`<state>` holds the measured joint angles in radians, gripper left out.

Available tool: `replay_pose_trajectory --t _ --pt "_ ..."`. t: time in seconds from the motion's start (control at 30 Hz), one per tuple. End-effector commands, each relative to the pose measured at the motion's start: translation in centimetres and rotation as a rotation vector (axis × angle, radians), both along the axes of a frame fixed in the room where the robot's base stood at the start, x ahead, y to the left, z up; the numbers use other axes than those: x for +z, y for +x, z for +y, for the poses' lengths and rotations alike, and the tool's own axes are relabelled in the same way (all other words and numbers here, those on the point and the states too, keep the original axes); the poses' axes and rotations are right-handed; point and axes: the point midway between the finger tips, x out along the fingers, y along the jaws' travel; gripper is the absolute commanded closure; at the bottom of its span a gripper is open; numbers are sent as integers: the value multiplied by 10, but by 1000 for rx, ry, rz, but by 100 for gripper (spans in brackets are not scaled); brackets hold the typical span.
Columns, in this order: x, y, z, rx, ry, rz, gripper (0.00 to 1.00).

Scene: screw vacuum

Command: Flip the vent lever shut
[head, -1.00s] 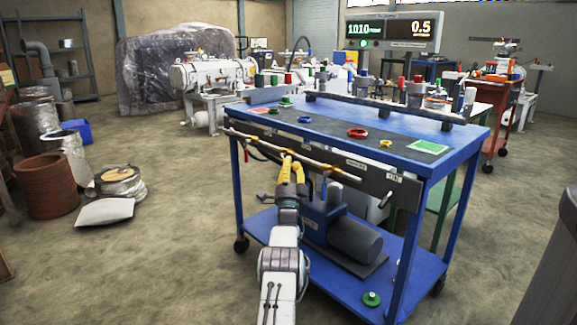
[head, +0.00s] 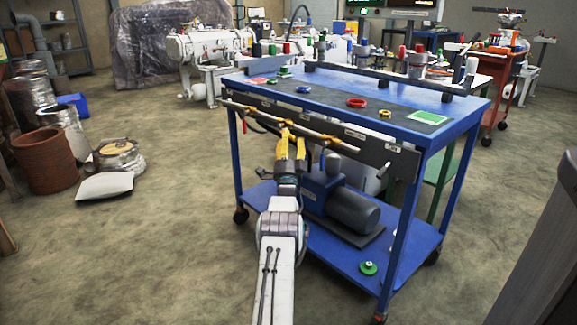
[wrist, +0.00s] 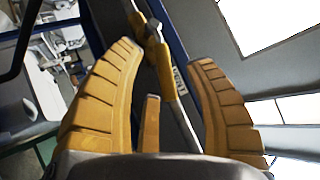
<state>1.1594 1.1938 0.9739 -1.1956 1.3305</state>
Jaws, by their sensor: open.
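In the wrist view, a yellow handle (wrist: 165,75) on the pipe lies between and beyond the fingertips of my gripper (wrist: 166,55). My gripper is open, its yellow fingers spread at the pipe. Contact with the handle cannot be told. I cannot tell which lever is the vent lever; the fingers cover part of the pipe.
The blue cart (head: 340,90) carries red, green and yellow rings on top and a motor-like pump (head: 350,210) on its lower shelf.

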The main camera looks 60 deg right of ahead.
Motion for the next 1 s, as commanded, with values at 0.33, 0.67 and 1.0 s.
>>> replay_pose_trajectory --t 0.33,0.67,1.0 --pt "-23 -14 30 -1 4 1 51" --pt "-45 -27 60 -1 2 0 51" --pt "-57 -35 76 -1 0 -1 51"
